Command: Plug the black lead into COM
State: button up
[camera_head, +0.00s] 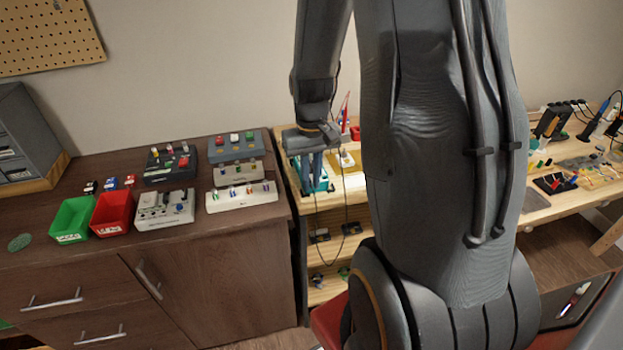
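My gripper (312,178) points down over the left end of the light wooden bench, in front of a teal object (325,186). Its fingers partly cover that object, and I cannot tell whether they touch it or what lies between them. A thin black cable (347,205) hangs in a loop beside and below my gripper, past the bench's front edge. I cannot tell whether this is the black lead, and its ends are not clear. No COM socket or label can be made out.
My arm hides the middle of the bench (295,190). Red and yellow items (347,158) stand right of my gripper. The dark cabinet (225,255) at left carries a green bin (73,218), a red bin (112,213) and several pedal-like boxes. Tools crowd the bench's right part.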

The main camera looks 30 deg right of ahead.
jog(key=shift+r+p, duration=1.15)
jog(key=shift+r, duration=0.15)
jog(key=o, duration=0.6)
jog(key=shift+o, duration=0.2)
jog(key=o, duration=0.3)
jog(key=shift+o, duration=0.2)
